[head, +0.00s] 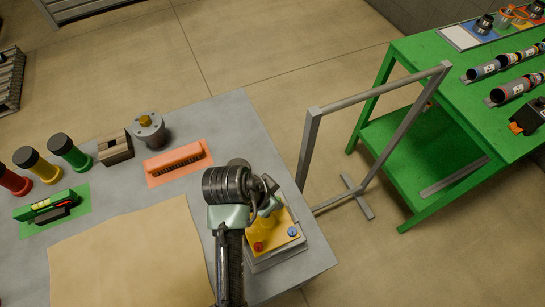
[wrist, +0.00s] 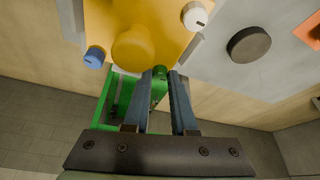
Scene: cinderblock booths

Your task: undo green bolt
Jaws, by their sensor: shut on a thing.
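My gripper (wrist: 165,78) is shut on the green bolt (wrist: 160,71) at the edge of the yellow plate (wrist: 160,25) in the wrist view. Only the bolt's top shows between the two fingers. A blue bolt (wrist: 94,57) and a white bolt (wrist: 195,15) sit at other corners, and a yellow round boss (wrist: 133,47) is in the middle. In the head view my gripper (head: 270,204) is over the far side of the yellow plate (head: 274,238), hiding the green bolt. A red bolt (head: 258,246) and the blue bolt (head: 293,231) show there.
The plate's grey block stands near the right edge of the grey table (head: 190,235). A dark round disc (wrist: 249,44) lies close by. An orange rack (head: 178,163) and a brown mat (head: 130,255) are to the left. A grey frame (head: 312,150) stands beyond the table's right edge.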

